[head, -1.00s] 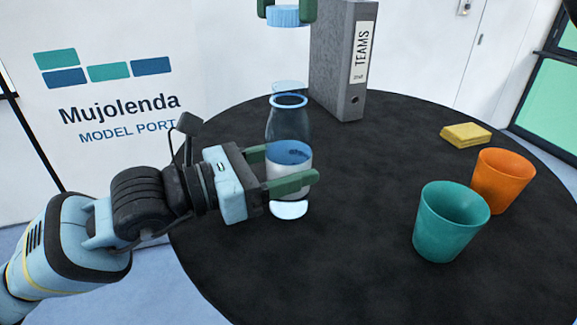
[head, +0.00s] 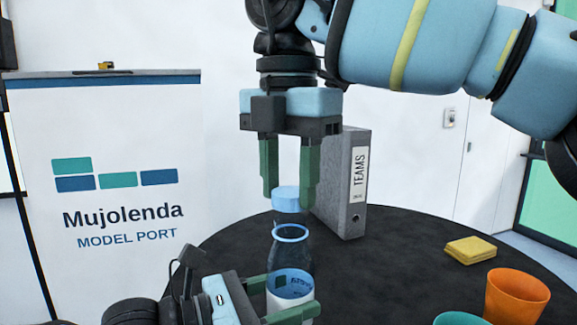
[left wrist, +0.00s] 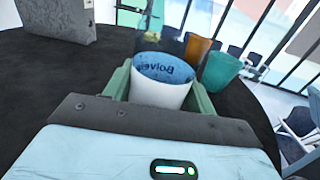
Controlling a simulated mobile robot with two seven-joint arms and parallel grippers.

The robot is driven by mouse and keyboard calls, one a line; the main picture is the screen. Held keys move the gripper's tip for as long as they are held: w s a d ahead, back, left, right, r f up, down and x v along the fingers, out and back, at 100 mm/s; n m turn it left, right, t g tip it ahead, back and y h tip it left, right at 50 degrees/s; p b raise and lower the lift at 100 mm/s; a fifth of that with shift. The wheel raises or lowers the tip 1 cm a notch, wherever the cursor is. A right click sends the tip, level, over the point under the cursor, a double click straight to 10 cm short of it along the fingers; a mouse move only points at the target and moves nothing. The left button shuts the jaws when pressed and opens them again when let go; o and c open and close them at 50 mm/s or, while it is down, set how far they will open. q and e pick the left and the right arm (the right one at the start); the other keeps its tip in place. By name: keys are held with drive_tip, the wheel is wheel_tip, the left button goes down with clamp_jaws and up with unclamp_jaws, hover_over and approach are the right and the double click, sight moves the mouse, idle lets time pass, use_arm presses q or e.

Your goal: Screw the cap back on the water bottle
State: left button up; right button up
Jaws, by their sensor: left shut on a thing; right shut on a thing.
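The clear water bottle (head: 291,258) stands upright on the black round table, with a blue ring at its open mouth. My left gripper (head: 292,300) is shut on the bottle's body from the left. The left wrist view shows the bottle's label (left wrist: 160,85) between the two green fingers. My right gripper (head: 288,190) points down from above and is shut on the light blue cap (head: 286,199). The cap is above the bottle mouth, roughly in line with it, with a small gap between them.
A grey TEAMS binder (head: 345,195) stands just behind and right of the right gripper. A yellow sponge-like block (head: 470,250), an orange cup (head: 516,297) and a teal cup (head: 458,318) are on the right.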

idle(0.5)
drive_tip(key=shift+f, duration=0.9)
drive_tip(key=shift+f, duration=0.5)
